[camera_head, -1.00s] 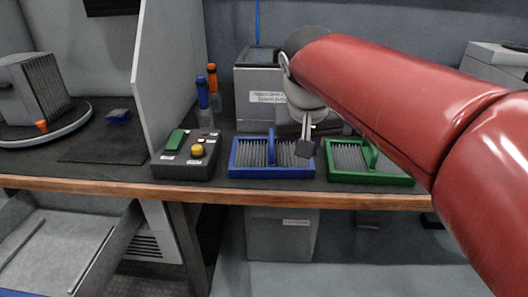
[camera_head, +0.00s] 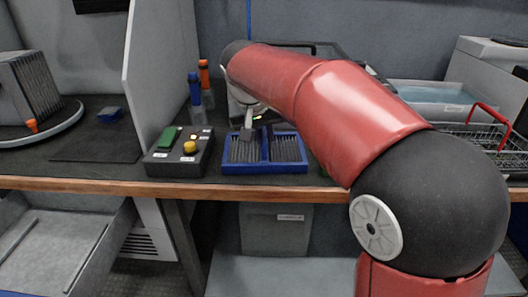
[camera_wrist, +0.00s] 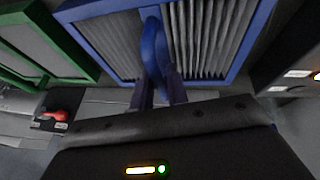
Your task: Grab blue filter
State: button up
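The blue filter (camera_head: 235,170) is a blue-framed tray of grey pleats with an upright blue handle. It sits on the workbench in the head view. In the wrist view the blue filter (camera_wrist: 262,30) fills the upper middle, with its handle (camera_wrist: 153,45) pointing toward my gripper. My gripper (camera_wrist: 158,88) is at the handle, its two narrow dark fingers close to the handle's near end. Whether they are pressed on it or slightly apart from it is unclear. In the head view my gripper (camera_head: 257,132) is over the filter and partly hides its back edge.
A control box (camera_head: 180,160) with green and yellow buttons stands left of the filter. Blue and orange bottles (camera_head: 196,92) stand behind it. A green filter (camera_wrist: 75,45) is beside the blue one in the wrist view. A wire basket (camera_head: 485,145) is at the right.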

jog(key=shift+c, duration=0.5)
grip_shut()
